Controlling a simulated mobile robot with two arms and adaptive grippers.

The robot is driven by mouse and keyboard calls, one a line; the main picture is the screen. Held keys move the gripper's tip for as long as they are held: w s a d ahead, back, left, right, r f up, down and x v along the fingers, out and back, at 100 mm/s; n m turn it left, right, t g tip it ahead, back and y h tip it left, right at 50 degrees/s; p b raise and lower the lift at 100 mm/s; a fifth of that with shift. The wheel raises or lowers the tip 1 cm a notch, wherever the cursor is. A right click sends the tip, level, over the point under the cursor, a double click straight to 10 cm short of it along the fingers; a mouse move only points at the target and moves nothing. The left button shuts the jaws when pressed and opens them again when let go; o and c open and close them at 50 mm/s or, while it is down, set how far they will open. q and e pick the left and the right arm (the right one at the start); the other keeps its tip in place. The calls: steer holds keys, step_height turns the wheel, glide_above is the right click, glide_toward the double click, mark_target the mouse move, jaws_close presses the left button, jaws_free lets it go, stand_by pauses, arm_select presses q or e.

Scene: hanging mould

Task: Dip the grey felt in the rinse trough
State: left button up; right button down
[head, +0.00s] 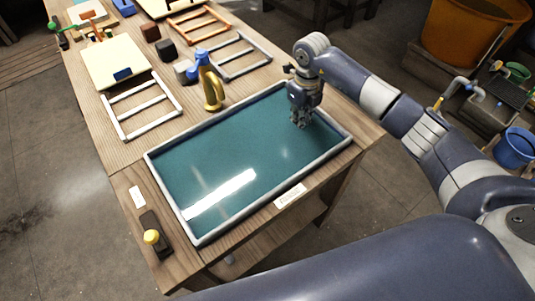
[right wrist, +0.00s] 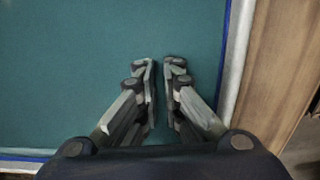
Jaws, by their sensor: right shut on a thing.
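The rinse trough (head: 165,187) is a wide grey-rimmed basin of teal water on the wooden table. Its rim also shows in the right wrist view (right wrist: 236,65). My right gripper (head: 300,122) points down into the trough near its far right corner, with its fingertips at or in the water. In the right wrist view, its fingers (right wrist: 161,64) are close together over the teal surface. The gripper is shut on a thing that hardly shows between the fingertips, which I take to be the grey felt. My left gripper is out of view.
A dark tool with a yellow knob (head: 152,238) lies left of the trough. An orange tub (head: 462,35) stands at the right.

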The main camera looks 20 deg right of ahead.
steer(key=shift+w+d+b, duration=0.25)
steer(key=shift+d+b, duration=0.05)
steer(key=shift+d, duration=0.45)
steer(key=shift+w+d+b, duration=0.25)
steer(key=shift+d+b, duration=0.05)
steer(key=shift+d, duration=0.4)
steer(key=shift+s+a+p, duration=0.25)
steer(key=shift+a+p, duration=0.05)
steer(key=shift+a, duration=0.45)
steer(key=shift+s+a+p, duration=0.25)
steer(key=shift+a, duration=0.45)
